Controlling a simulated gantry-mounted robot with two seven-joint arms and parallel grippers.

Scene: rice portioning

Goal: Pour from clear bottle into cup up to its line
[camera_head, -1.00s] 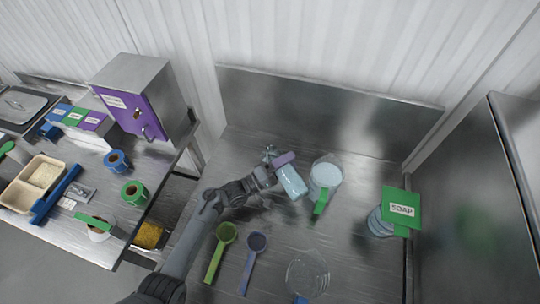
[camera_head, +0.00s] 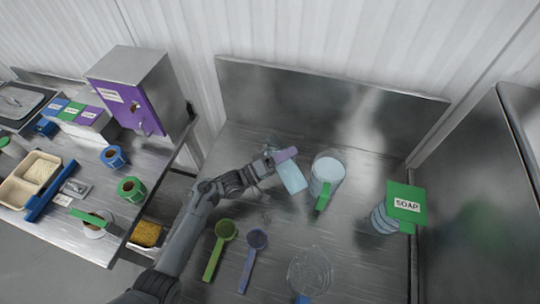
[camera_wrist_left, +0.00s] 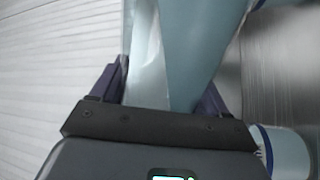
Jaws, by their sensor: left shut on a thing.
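My left gripper (camera_head: 284,156), with purple fingers, is shut on the clear bottle (camera_head: 292,178) of pale blue liquid. The bottle hangs tilted above the steel table, just left of a clear cup (camera_head: 327,168) with a green handle. That cup holds pale blue liquid; its line cannot be made out. In the left wrist view the bottle (camera_wrist_left: 185,45) fills the space between the fingers, its liquid slanting across it. A second clear cup (camera_head: 309,268) with a blue handle stands at the front and looks empty. My right gripper is not in view.
A soap bottle (camera_head: 384,218) with a green sign stands at the right near a metal wall. A side table at the left holds trays, tape rolls and a purple-fronted dispenser (camera_head: 127,103).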

